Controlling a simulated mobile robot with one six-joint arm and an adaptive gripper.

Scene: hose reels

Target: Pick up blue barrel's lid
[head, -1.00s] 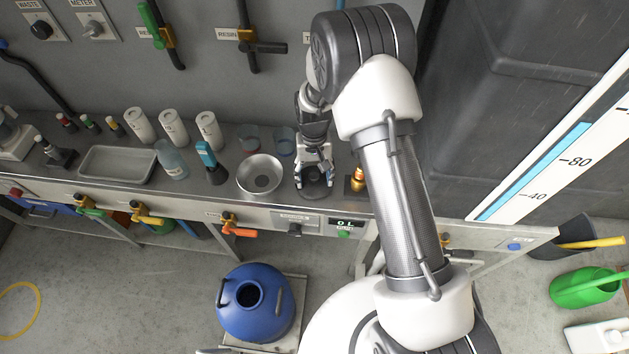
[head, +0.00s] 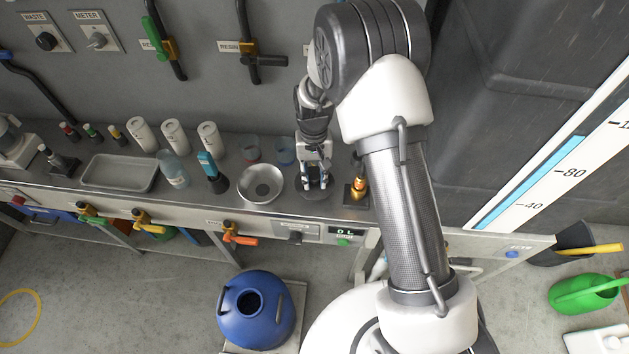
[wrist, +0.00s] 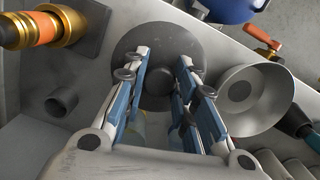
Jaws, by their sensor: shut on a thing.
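The blue barrel's lid (head: 312,196) is a dark grey disc with a round knob. It lies on the bench, to the right of a metal funnel bowl. My gripper (head: 315,184) points down at it, its blue-padded fingers on either side of the knob and shut on it. In the wrist view the lid (wrist: 160,34) lies under the fingers of my gripper (wrist: 162,58), with the knob between them. The lid looks flat on the bench; I cannot tell any gap beneath it. The blue barrel (head: 262,325) stands on the floor in front of the bench, its round mouth open.
The metal funnel bowl (head: 260,184) is close to the left of the lid. A brass and orange fitting (head: 357,188) is close on the right. Cups (head: 284,150) stand behind. Valves with coloured handles (head: 238,236) stick out from the bench front.

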